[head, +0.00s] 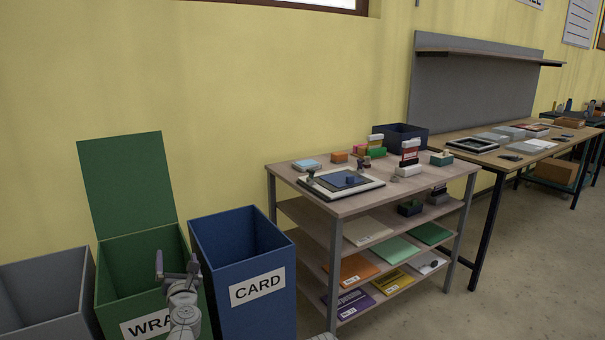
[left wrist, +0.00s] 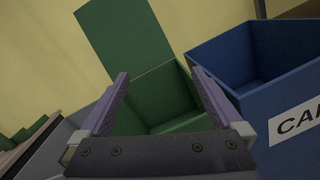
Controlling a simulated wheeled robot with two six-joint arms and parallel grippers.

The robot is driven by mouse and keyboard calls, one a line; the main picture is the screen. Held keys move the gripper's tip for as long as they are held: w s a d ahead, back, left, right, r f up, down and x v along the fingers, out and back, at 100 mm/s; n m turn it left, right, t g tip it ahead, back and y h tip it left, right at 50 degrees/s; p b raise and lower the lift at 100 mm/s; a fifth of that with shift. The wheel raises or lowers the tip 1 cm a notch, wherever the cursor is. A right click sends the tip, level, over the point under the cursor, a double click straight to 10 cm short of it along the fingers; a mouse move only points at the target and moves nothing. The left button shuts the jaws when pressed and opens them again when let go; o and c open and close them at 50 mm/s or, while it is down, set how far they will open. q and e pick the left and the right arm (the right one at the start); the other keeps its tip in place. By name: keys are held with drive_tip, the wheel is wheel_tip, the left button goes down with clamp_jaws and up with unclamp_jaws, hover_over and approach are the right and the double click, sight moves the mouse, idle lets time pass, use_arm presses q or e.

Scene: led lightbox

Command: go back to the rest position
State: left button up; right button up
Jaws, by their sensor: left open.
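My left gripper (head: 178,266) is open in front of the green bin (head: 135,262), at the bottom left of the head view. In the left wrist view the two purple-grey fingers of my left gripper (left wrist: 160,95) stand wide apart with nothing between them. The green bin (left wrist: 162,112) shows behind and between them, its inside looking empty where visible. Its lid stands up against the wall. My right gripper is in neither view.
A blue bin (head: 243,262) labelled CARD stands right of the green bin, and a grey bin (head: 45,290) stands left. A wooden shelf table (head: 420,185) with stamps and papers is farther right. A long workbench (head: 480,155) stands beyond. Floor at lower right is clear.

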use_arm(q)
drive_tip(key=s+d+f+m+g+h, duration=0.1)
drive_tip(key=d+f+m+h, duration=0.25)
drive_tip(key=d+m, duration=0.3)
drive_tip(key=d+f+m+g+h, duration=0.2)
drive_tip(key=d+f+m+h, duration=0.1)
drive_tip(key=d+m+h, duration=0.4)
drive_tip(key=s+d+f+m+g+h, duration=0.1)
drive_tip(key=d+f+m+h, duration=0.15)
drive_tip(key=d+m, duration=0.5)
drive_tip(key=s+a+f+m+g+y, duration=0.2)
drive_tip(key=s+f+m+g+y, duration=0.1)
drive_tip(key=s+f+m+g, duration=0.45)
drive_tip(key=s+a+f+m+g+y, duration=0.2)
drive_tip(key=s+f+m+g, duration=0.2)
drive_tip(key=s+f+m, duration=0.55)
drive_tip(key=s+d+r+m+g+y, duration=0.2)
drive_tip(key=s+d+r+m, duration=0.15)
drive_tip(key=s+d, duration=0.6)
wheel_tip(320, 180, up, 34)
drive_tip(key=w+d+n+p, duration=0.1)
drive_tip(key=p, duration=3.3)
drive_tip(key=shift+w+f+h, duration=0.25)
drive_tip(key=shift+w+h, duration=0.05)
drive_tip(key=shift+w, duration=0.1)
drive_tip(key=shift+t, duration=0.25)
